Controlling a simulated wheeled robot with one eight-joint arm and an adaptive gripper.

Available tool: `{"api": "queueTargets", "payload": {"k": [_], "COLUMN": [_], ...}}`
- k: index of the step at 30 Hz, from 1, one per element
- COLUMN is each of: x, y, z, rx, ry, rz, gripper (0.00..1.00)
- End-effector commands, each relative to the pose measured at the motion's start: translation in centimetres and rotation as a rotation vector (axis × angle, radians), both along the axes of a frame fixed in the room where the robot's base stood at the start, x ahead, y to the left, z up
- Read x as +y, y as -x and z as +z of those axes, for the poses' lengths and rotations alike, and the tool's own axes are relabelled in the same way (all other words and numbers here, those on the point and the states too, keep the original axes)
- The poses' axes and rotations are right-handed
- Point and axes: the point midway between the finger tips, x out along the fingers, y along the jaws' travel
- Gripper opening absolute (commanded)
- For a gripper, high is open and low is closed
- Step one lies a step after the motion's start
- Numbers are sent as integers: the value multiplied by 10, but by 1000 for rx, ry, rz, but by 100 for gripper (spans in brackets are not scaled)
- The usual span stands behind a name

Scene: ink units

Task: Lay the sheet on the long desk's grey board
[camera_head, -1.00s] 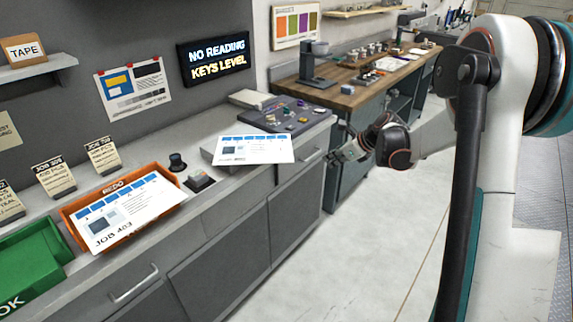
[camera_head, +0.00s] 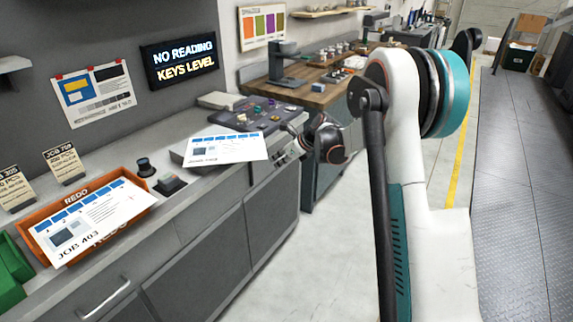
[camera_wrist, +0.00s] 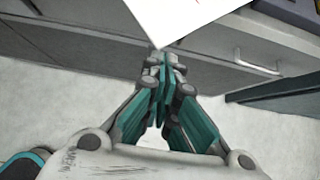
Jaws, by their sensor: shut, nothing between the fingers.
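A white printed sheet (camera_head: 227,148) with a blue row of boxes lies on the desk top, partly over a low dark grey slab (camera_head: 180,157); I cannot tell whether this slab is the grey board. A corner of the sheet (camera_wrist: 185,14) juts past the desk's front edge in the wrist view. My gripper (camera_wrist: 165,62) is shut and empty, its fingertips right by that corner; I cannot tell whether they touch it. In the head view it is small and partly hidden by my wrist. Another sheet, marked JOB 403 (camera_head: 95,213), lies tilted across the orange REDO tray (camera_head: 140,212).
A dark panel with knobs (camera_head: 238,121) stands behind the sheet. A green tray (camera_head: 12,275) is at far left. Drawer fronts with handles (camera_wrist: 258,62) lie below the desk edge. A wooden bench (camera_head: 310,95) stands beyond.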

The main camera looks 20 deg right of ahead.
Motion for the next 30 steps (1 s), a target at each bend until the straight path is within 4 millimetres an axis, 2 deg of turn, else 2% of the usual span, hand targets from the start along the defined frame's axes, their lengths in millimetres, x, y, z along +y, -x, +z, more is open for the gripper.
{"api": "queueTargets", "payload": {"k": [14, 17, 24, 30], "x": [4, 11, 40, 46], "y": [-6, -15, -55, -64], "z": [0, 1, 1, 0], "rx": [0, 0, 0, -1], "ry": [1, 1, 1, 1], "rz": [1, 2, 2, 0], "gripper": [0, 0, 0, 0]}}
